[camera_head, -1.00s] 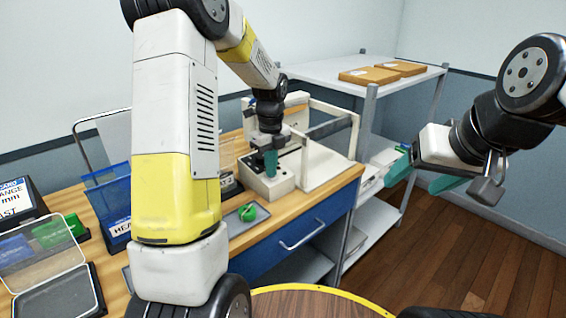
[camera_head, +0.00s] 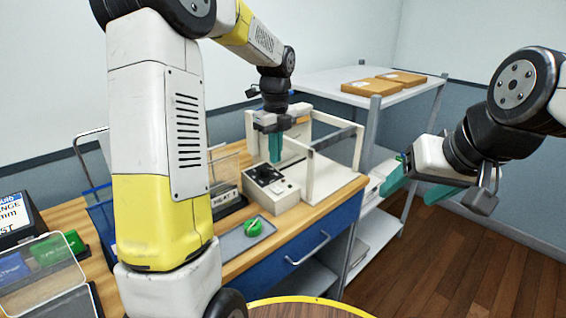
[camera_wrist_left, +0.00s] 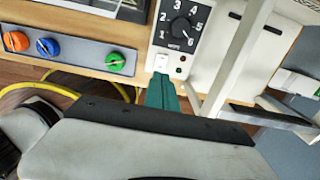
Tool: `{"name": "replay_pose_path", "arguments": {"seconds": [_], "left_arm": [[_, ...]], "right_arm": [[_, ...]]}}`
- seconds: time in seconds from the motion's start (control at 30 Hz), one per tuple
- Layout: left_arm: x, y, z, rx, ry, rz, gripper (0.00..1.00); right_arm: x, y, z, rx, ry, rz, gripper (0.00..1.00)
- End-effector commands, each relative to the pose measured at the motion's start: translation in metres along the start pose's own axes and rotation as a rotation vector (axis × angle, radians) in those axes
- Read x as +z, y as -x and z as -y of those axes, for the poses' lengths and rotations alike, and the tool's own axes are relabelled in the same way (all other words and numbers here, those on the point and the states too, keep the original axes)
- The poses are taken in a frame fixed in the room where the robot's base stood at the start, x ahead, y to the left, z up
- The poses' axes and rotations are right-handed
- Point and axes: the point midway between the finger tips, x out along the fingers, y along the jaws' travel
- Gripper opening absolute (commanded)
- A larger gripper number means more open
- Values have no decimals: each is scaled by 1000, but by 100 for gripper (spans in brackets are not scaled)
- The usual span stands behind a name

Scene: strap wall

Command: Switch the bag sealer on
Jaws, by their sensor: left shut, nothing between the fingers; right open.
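The bag sealer (camera_head: 285,197) is a white box with a black dial panel, joined to a white frame, on the wooden bench. In the left wrist view its black dial (camera_wrist_left: 181,27) is numbered 1 to 6, with a small white switch (camera_wrist_left: 162,62) below. Two small dots sit beside the switch; whether either is lit is unclear. My left gripper (camera_head: 276,160) is shut and empty, pointing down above the sealer. Its teal fingertips (camera_wrist_left: 160,80) show just below the switch in the wrist view; contact cannot be told. My right gripper (camera_head: 415,186) is open and empty, away to the right.
A green knob (camera_head: 253,227) sits on a grey plate at the bench front; orange (camera_wrist_left: 16,41) and blue (camera_wrist_left: 48,47) knobs also show. A labelled holder (camera_head: 228,196) stands left of the sealer. A shelf rack (camera_head: 350,78) with flat brown boxes stands behind right.

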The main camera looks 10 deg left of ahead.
Motion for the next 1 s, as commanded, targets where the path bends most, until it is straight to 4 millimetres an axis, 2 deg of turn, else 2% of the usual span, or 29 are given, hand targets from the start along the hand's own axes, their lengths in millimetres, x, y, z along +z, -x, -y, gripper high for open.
{"name": "replay_pose_path", "arguments": {"seconds": [0.1, 0.3, 0.8, 1.0], "left_arm": [[0, 22, 1, -4, 0, 2, 0], [-1, 44, 1, -2, -1, -1, 0], [-1, 49, 0, -3, 7, 0, 0], [-8, 59, -10, -31, 111, 10, 0]], "right_arm": [[0, 0, 0, 0, 0, 0, 68], [0, 0, 0, 0, 0, 0, 68], [0, 0, 0, 0, 0, 0, 68], [0, 0, 0, 0, 0, 0, 68]]}}
